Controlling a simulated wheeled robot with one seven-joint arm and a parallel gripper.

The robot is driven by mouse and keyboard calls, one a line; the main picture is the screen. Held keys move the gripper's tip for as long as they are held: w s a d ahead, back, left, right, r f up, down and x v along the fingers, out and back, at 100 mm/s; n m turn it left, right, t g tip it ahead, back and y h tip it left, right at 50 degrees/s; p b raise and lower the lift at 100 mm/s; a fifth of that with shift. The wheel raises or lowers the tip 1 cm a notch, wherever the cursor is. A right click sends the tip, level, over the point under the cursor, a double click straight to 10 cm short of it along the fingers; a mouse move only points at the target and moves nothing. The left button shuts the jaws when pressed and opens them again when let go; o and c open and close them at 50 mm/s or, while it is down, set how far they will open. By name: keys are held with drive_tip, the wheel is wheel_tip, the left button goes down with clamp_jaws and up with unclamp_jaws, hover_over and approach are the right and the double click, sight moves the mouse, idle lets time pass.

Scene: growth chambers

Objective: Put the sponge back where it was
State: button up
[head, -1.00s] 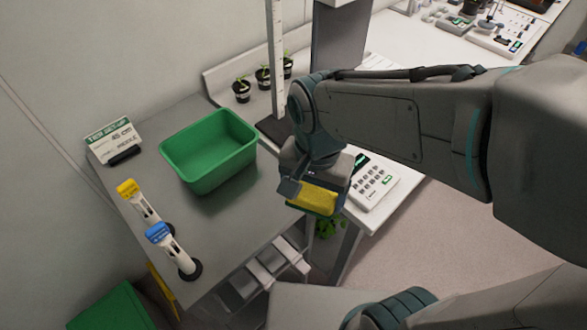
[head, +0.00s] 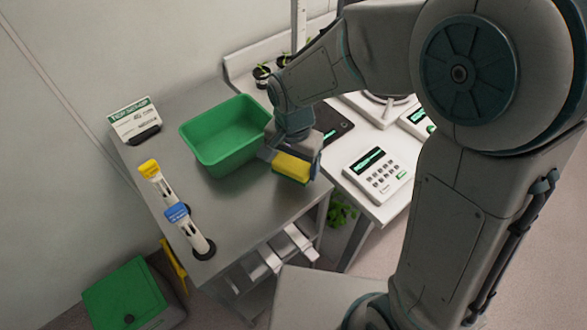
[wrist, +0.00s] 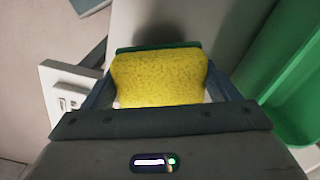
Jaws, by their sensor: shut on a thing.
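The sponge is yellow with a green layer. It shows in the head view (head: 292,167) at the right part of the grey metal table, beside the green tub, and in the wrist view (wrist: 158,77). My gripper (head: 290,160) is shut on it, with one finger on each side, as the wrist view (wrist: 160,95) shows. The sponge is at or just above the table top near its right edge; I cannot tell whether it touches.
The green tub (head: 221,158) stands just left of my gripper. Yellow-capped (head: 158,182) and blue-capped (head: 188,230) tubes and a sign (head: 134,119) stand left. A keypad device (head: 377,175) sits on the white bench to the right. The table's front middle is clear.

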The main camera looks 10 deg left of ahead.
sight(294, 161)
drive_tip(key=shift+f, duration=1.95)
drive_tip(key=shift+f, duration=0.15)
drive_tip(key=o, duration=0.8)
wheel_tip(294, 161, up, 12)
drive_tip(key=shift+r, duration=0.2)
drive_tip(key=s+d+r+n+t, duration=0.1)
drive_tip(key=s+d, duration=0.1)
drive_tip(key=d, duration=0.5)
drive_tip(key=s+d+r+n+t, duration=0.1)
drive_tip(key=s+d, duration=0.2)
drive_tip(key=d, duration=0.5)
drive_tip(key=s+d+r+n+t, duration=0.1)
drive_tip(key=s+d, duration=0.1)
drive_tip(key=d, duration=0.5)
drive_tip(key=shift+s+d+r+n, duration=0.2)
drive_tip(key=shift+s+d+n, duration=0.1)
drive_tip(key=shift+s+d, duration=0.1)
